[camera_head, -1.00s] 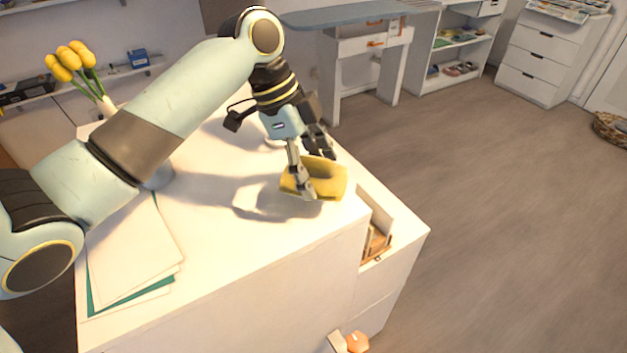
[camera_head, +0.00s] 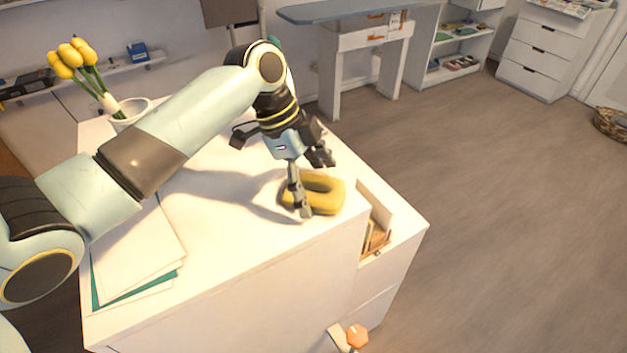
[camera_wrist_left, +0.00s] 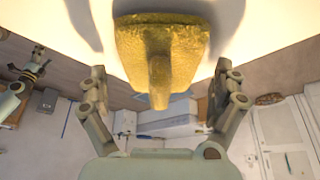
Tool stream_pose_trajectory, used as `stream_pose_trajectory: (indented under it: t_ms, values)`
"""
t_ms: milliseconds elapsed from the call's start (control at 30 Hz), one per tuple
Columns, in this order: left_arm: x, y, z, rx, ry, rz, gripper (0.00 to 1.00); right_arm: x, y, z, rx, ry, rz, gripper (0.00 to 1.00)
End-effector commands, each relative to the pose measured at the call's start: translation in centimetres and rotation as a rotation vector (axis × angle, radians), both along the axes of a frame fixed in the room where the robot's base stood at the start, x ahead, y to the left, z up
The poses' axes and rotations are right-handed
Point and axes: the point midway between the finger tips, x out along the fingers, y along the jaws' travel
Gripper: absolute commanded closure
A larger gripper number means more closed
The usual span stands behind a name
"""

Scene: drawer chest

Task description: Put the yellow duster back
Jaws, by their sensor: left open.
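The yellow duster (camera_head: 327,191) is near the right front edge of the white chest top (camera_head: 235,235), by the open drawer (camera_head: 398,243). My left gripper (camera_head: 311,187) is at the duster, with one finger in front of its left part. In the left wrist view the duster (camera_wrist_left: 160,50) is a broad yellow block with a narrow ridge toward the gripper. The open fingers (camera_wrist_left: 165,108) stand on either side of that ridge, apart from it. My right gripper (camera_wrist_left: 38,52) shows only small at the left of that view.
The open drawer holds a brown wooden item (camera_head: 376,241). Papers and a teal folder (camera_head: 135,255) lie at the chest's left front. A white pot with yellow tulips (camera_head: 128,112) stands at the back left. An orange-tipped part (camera_head: 356,336) shows below.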

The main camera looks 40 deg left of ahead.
Motion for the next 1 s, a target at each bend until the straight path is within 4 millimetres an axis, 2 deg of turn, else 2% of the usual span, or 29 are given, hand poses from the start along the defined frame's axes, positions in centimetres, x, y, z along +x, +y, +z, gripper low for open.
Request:
stream_pose_trajectory:
  t_ms: [133,267,700,833,1000]
  values:
    - [0.0,0.0,0.2,0.000,0.000,0.000,0.03,0.0,0.0,0.1,0.000,0.000,0.000,0.05]
    - [0.0,0.5,1.2,0.002,-0.003,0.001,0.03,0.0,0.1,-0.2,0.002,-0.001,-0.001,0.05]
    - [-1.3,3.8,9.5,0.004,-0.002,-0.001,0.03,0.0,0.5,-1.6,0.006,-0.001,-0.002,0.05]
    - [-1.5,4.2,10.8,0.002,-0.002,0.000,0.03,0.0,0.5,-1.8,0.006,-0.001,-0.001,0.05]
    - [-1.6,4.3,11.4,-0.001,0.000,0.000,0.03,0.0,0.5,-1.8,0.006,-0.001,-0.001,0.05]
